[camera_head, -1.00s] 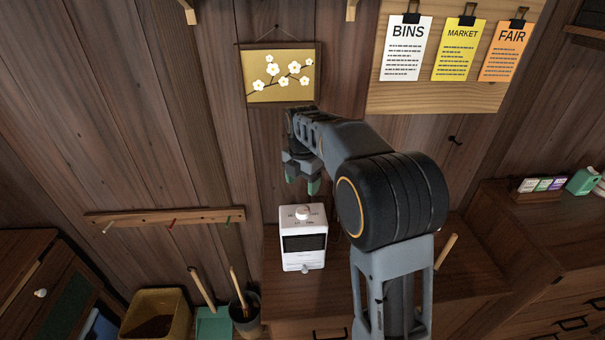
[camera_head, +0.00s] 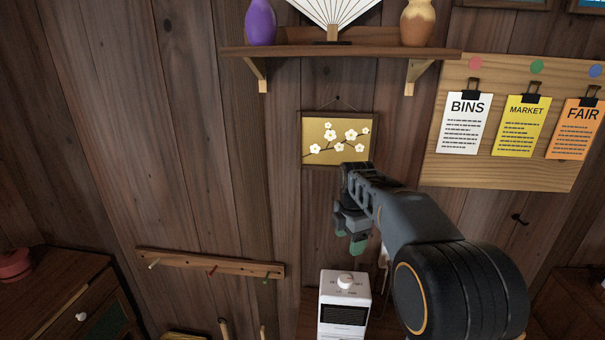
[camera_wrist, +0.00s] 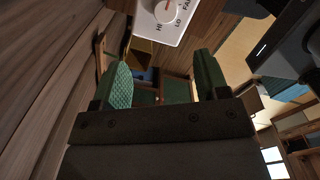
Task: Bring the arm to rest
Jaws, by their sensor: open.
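My gripper (camera_head: 352,240) hangs in front of the wooden wall, above and a little right of a white box with a knob (camera_head: 343,303). In the head view my arm reaches in from the lower right. In the wrist view the two green fingertips (camera_wrist: 160,85) are spread apart with nothing between them. The white box's knob and its HI and LO marks (camera_wrist: 172,18) show past the fingers at the top. The gripper is apart from the box.
A gold blossom picture (camera_head: 320,152) hangs just behind my gripper. A shelf (camera_head: 340,52) with a purple vase, a fan and a tan vase is above. A peg rail (camera_head: 225,266) is at left. A notice board (camera_head: 500,175) with three sheets is at right.

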